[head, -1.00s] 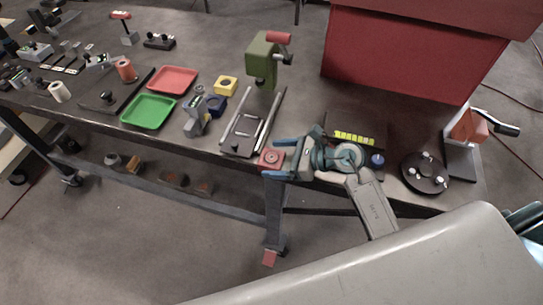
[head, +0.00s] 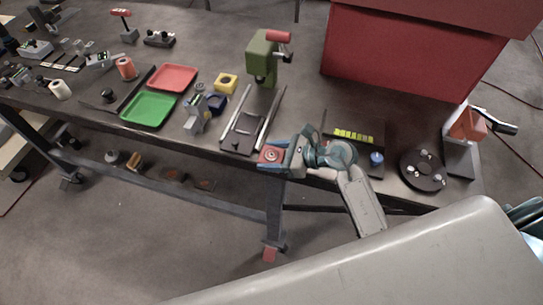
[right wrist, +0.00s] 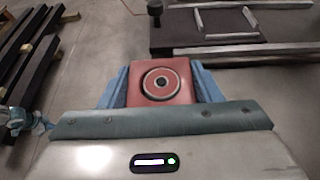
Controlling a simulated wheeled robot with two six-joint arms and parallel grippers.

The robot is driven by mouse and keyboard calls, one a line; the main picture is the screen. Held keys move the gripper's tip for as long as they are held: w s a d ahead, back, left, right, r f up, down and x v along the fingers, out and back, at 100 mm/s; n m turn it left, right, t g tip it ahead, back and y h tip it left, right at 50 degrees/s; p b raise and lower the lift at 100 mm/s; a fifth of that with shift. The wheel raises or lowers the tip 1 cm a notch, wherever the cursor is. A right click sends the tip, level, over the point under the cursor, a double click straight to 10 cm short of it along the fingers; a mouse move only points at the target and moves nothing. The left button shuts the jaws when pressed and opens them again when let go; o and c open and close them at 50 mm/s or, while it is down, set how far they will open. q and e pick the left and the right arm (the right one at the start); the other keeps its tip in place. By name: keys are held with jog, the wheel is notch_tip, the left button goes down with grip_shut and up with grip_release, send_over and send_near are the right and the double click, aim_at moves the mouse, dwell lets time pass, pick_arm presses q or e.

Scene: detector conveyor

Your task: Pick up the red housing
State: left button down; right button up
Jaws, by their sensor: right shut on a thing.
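The red housing (head: 271,155) is a small square block with a round dark-ringed centre. It shows large in the right wrist view (right wrist: 161,83), between the two blue fingers. My right gripper (head: 274,157) is shut on the red housing and holds it at the front edge of the bench, near the sliding rail fixture. In the right wrist view the fingers (right wrist: 160,85) press on the housing's left and right sides. Whether the housing touches anything below is hidden. My left gripper is not in view.
A green press (head: 262,58) stands behind the rail fixture (head: 239,146). A dark round plate (head: 423,171) and a large red box (head: 412,52) are right.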

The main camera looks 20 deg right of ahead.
jog(key=shift+r, duration=0.1)
jog(key=shift+r+b, duration=1)
jog(key=shift+r, duration=0.55)
jog(key=s+d+b, duration=0.2)
jog(key=s+d, duration=0.2)
jog(key=s, duration=0.2)
jog(key=s+d+r+b, duration=0.1)
jog(key=s+d+b, duration=0.1)
jog(key=s+d, duration=0.2)
jog(key=shift+s+r, duration=0.3)
jog(key=shift+s, duration=1.5)
